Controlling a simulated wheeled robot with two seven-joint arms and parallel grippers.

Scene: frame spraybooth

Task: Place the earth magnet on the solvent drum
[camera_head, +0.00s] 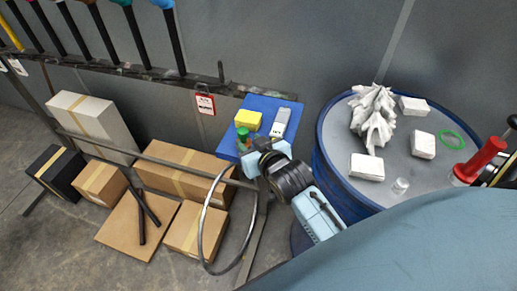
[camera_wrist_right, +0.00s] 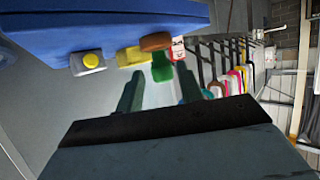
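I cannot tell for certain which object is the earth magnet. A small green object (camera_head: 243,134) with a brown part stands on the blue shelf (camera_head: 285,101) in the head view. In the right wrist view the green object (camera_wrist_right: 162,68) shows ahead, between the finger lines, with the brown part (camera_wrist_right: 155,41) touching it. My right gripper (camera_head: 247,160) is at the shelf's near edge, close to the green object; its fingers (camera_wrist_right: 158,90) are apart with nothing seen clamped. The solvent drum (camera_head: 332,182) is blue with a grey top, right of my right arm. My left gripper is not in view.
A yellow block (camera_head: 248,120) and a pale device (camera_head: 281,122) share the shelf. The drum top holds a crumpled rag (camera_head: 373,118), white blocks (camera_head: 367,167), a small clear jar (camera_head: 400,186), a green ring (camera_head: 451,139) and a red cylinder (camera_head: 480,160). Boxes (camera_head: 180,170) cover the floor left.

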